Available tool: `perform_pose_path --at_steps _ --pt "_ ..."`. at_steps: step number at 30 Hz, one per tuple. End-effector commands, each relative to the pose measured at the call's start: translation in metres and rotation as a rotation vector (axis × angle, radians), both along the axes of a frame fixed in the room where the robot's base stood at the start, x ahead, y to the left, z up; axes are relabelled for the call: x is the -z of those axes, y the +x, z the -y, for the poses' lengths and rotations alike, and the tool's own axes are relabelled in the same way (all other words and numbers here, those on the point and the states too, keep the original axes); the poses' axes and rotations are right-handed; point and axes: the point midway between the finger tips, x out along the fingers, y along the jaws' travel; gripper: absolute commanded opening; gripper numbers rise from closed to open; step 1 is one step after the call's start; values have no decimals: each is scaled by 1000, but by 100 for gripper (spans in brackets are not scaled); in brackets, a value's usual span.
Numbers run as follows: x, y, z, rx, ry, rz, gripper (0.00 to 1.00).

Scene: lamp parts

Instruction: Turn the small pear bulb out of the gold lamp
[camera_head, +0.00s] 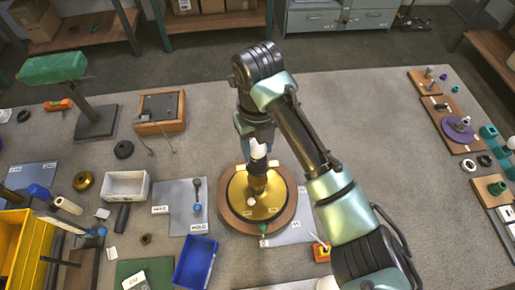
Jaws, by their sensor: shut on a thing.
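The gold lamp (277,198) stands near the middle of the table, with a round gold plate and a dark upright socket at its centre. The small pear bulb (258,150) shows as a whitish shape directly above the socket. My gripper (257,142) points down over the lamp and is shut on the bulb. The fingers hide part of the bulb, and I cannot tell whether its lower end is still seated in the socket. A small pale knob sits on the gold plate in front of the socket.
The lamp stands on a round brown board (231,216). A blue bin (196,262) and a grey mat (183,222) lie to its left. A white box (125,187) and a green-headed lamp (54,68) stand farther left. The table behind the lamp is largely clear.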

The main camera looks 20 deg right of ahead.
Motion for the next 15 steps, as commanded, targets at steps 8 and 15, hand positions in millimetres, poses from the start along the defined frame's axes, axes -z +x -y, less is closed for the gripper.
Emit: perform_pose_path --at_steps 8,15 --pt "1 2 1 -40 -2 5 11" --pt "1 1 1 -73 -3 6 11"
